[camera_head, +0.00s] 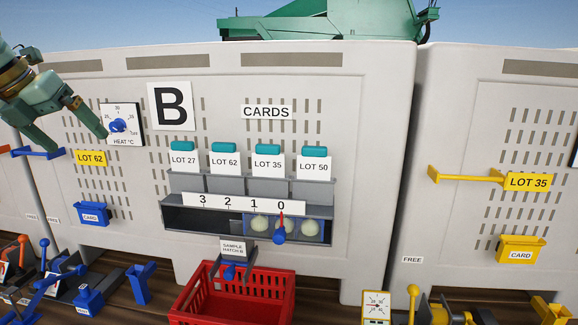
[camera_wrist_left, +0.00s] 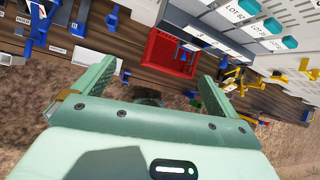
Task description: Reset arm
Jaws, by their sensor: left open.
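My left gripper (camera_head: 77,143) comes in from the left in the head view. In the left wrist view my left gripper (camera_wrist_left: 157,70) also shows two spread, empty fingers, with the floor and panel beyond. My right gripper is not in either view.
A red crate (camera_head: 190,306) stands below the sample hatch (camera_head: 232,247). Several lot cards (camera_head: 267,161) sit in a rack above pale onions (camera_head: 260,223). Blue fixtures (camera_head: 140,283) line the lower left; yellow ones (camera_head: 521,249) stand at right.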

